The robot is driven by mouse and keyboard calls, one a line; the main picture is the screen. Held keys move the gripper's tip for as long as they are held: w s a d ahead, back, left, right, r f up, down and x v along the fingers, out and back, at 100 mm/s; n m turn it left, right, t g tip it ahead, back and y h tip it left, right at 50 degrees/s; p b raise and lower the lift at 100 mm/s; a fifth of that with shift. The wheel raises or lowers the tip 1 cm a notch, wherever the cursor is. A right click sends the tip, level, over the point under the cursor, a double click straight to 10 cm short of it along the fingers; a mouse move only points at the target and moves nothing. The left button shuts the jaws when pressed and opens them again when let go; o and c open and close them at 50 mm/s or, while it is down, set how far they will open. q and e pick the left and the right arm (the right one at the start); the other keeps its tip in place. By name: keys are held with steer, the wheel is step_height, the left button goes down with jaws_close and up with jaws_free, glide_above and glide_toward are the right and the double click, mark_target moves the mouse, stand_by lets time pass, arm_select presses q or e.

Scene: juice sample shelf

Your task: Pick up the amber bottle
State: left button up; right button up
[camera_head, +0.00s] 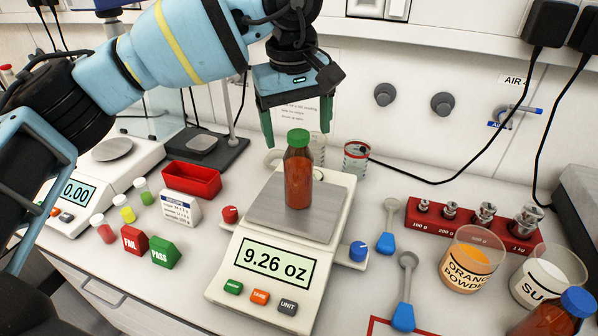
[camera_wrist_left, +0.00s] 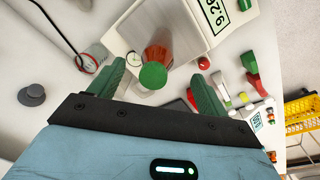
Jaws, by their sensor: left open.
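The amber bottle (camera_head: 299,176) with a green cap stands upright on the metal pan of the scale (camera_head: 270,217), whose display reads 9.26 oz. My left gripper (camera_head: 297,122) is open above and behind the bottle, with its green fingers pointing down. In the left wrist view the bottle's green cap (camera_wrist_left: 153,76) sits ahead of and between the spread fingers (camera_wrist_left: 162,88). No contact between fingers and bottle is visible. Another amber bottle with a blue cap (camera_head: 553,318) is cut off at the lower right corner. My right gripper is not in view.
A red tray (camera_head: 191,180), FAIL (camera_head: 134,240) and PASS (camera_head: 164,253) blocks and small vials stand left of the scale. Blue-handled scoops (camera_head: 403,290), a red weight rack (camera_head: 470,226) and powder cups (camera_head: 470,262) are at right.

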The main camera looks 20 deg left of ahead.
mark_target(296, 133)
arm_select(q)
steer(key=n, duration=0.1)
steer(key=w+n, duration=0.1)
steer(key=n, duration=0.2)
steer(key=shift+w+a+f+g, duration=0.2)
steer(key=shift+a+f+g, duration=0.1)
steer(key=shift+g, duration=0.1)
steer(key=n, duration=0.2)
steer(key=w+n, duration=0.1)
steer(key=shift+a+f+n, duration=0.1)
steer(key=shift+a+n, duration=0.15)
steer(key=shift+n, duration=0.15)
steer(key=shift+f, duration=1.8)
step_height(296, 133, down, 3)
steer(key=shift+s+d+f+p, duration=0.1)
steer(key=shift+d+f+p, duration=0.05)
steer(key=shift+p, duration=0.3)
steer(key=shift+f, duration=0.45)
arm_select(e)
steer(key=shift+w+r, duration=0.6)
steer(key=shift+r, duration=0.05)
